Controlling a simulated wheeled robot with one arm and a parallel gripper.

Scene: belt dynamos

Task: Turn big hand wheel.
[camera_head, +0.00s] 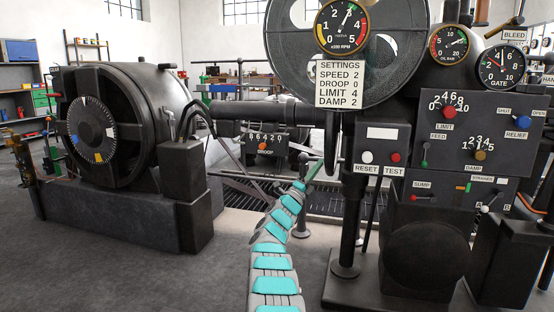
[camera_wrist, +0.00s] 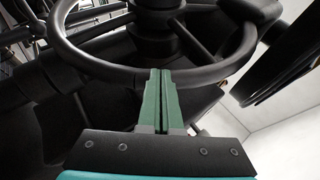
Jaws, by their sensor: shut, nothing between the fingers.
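A large black hand wheel (camera_wrist: 92,66) with spokes and a thick central hub fills the upper part of the wrist view. In the head view, a narrow dark upright shape beside the governor column seems to be this wheel (camera_head: 331,145) seen edge-on. My gripper (camera_wrist: 160,74) has its two green fingers together with nothing between them. Their tips overlap the near rim of the wheel in the wrist view; I cannot tell whether they touch it. In the head view my gripper (camera_head: 316,163) reaches up just left of the wheel.
A settings sign (camera_head: 341,85) hangs above the wheel. A black control panel (camera_head: 465,135) with knobs and levers stands to the right, and a reset/test box (camera_head: 382,148) is close by. A large dark dynamo (camera_head: 120,125) stands at left. Open grey floor (camera_head: 190,285) lies in front.

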